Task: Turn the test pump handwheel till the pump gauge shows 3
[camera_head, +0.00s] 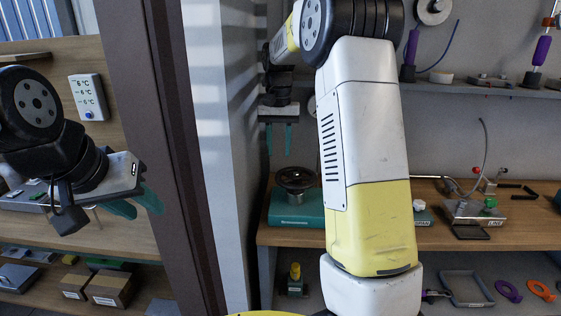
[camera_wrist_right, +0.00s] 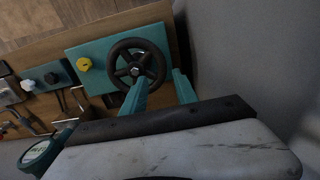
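A dark handwheel with spokes (camera_head: 295,179) sits on a teal box (camera_head: 290,212) at the left end of the wooden bench. My left gripper (camera_head: 138,204) is open and empty, away at the left. A round teal-rimmed dial (camera_wrist_right: 40,153) shows at the lower left of the right wrist view; its reading is illegible.
My right arm hides the bench's middle. A metal fixture labelled LINE with a green knob (camera_head: 472,211) stands at the right. A brown post (camera_head: 160,120) and grey wall stand between my grippers. Lower shelves hold boxes (camera_head: 108,288) and coloured rings (camera_head: 508,291).

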